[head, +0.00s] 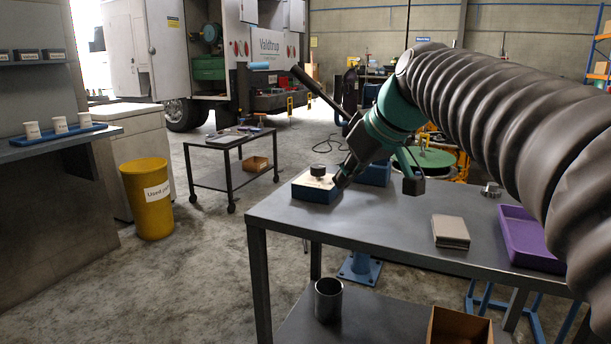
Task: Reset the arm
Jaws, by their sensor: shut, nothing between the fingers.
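My arm reaches in from the right over the grey workbench (380,220). My gripper (340,183) hangs at the bench's far left corner, pointing down and left. It is shut, with nothing held. Its tip is right beside a blue block (313,192) with a pale top and a dark round knob. I cannot tell whether the fingertips touch the block. A second blue block (376,174) is partly hidden behind my gripper.
A purple tray (530,240), a stack of flat grey plates (450,231) and a metal ring (491,189) lie on the bench. A metal cup (328,299) and a brown box (458,326) are on the lower shelf. A yellow bin (147,198) and wheeled cart (229,142) stand left.

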